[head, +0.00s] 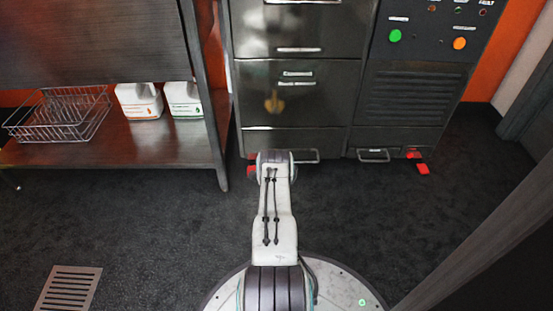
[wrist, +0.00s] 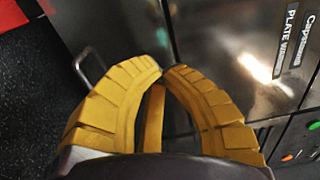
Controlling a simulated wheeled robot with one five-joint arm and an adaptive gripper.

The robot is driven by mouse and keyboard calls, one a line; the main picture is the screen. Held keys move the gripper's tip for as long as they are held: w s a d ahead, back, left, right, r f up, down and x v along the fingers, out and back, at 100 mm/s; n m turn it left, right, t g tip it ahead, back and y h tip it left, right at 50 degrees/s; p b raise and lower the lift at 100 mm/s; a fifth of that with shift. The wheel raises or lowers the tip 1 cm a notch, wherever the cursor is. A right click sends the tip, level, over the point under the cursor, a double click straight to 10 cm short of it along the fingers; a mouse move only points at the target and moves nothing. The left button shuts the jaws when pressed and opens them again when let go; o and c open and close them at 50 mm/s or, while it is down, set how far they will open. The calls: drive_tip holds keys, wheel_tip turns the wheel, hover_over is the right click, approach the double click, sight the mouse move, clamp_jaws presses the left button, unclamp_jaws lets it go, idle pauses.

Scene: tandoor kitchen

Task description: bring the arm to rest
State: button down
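My gripper (wrist: 162,71) shows in the wrist view with its ribbed yellow fingers bent inward and their tips together. I see nothing held between them. A yellow strip shows between the two outer fingers. The fingers are in front of the dark metal cabinet (wrist: 205,50), whose surface fills much of that view; I cannot tell the exact gap. In the head view my white arm (head: 274,210) reaches straight forward from my base toward the same cabinet (head: 290,110). There the gripper itself is hidden beyond the arm; a yellow blur shows on the cabinet front.
A metal table (head: 150,150) at left has a lower shelf with a wire basket (head: 60,112) and two white jugs (head: 140,100) (head: 184,100). A control panel (head: 430,38) is at upper right. A dark panel edge (head: 480,235) runs at right. Dark floor between is clear, with a grate (head: 68,288).

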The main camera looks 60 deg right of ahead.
drive_tip(key=shift+s+a, duration=0.2)
drive_tip(key=shift+a, duration=0.1)
